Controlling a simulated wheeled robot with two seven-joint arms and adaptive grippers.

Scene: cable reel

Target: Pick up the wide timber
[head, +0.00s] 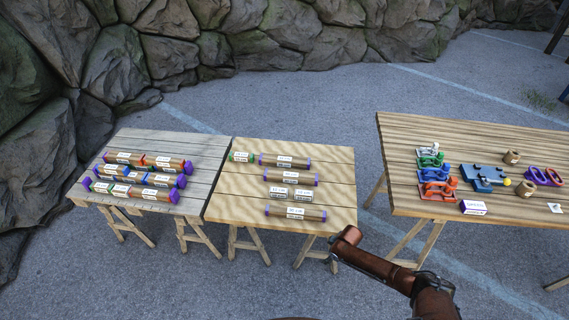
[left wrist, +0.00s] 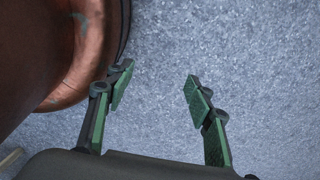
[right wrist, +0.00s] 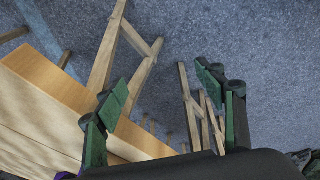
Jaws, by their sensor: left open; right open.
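Brown timber-like cylinders with white labels lie on the middle table. A long one with purple ends (head: 284,161) is at the back, another (head: 291,178) in the middle and a third (head: 296,212) at the front. I cannot tell which is the wide timber, as the labels are too small to read. My left gripper (left wrist: 158,92) is open and empty above grey ground. My right gripper (right wrist: 160,92) is open and empty beside a wooden table's edge.
The middle table (head: 222,200) and the left table (head: 135,140) stand close together. Several cylinders with coloured ends (head: 150,193) lie on the left table. The right table (head: 400,130) holds coloured clamps, a blue part and small pieces. Paved ground lies between; a rock wall stands behind.

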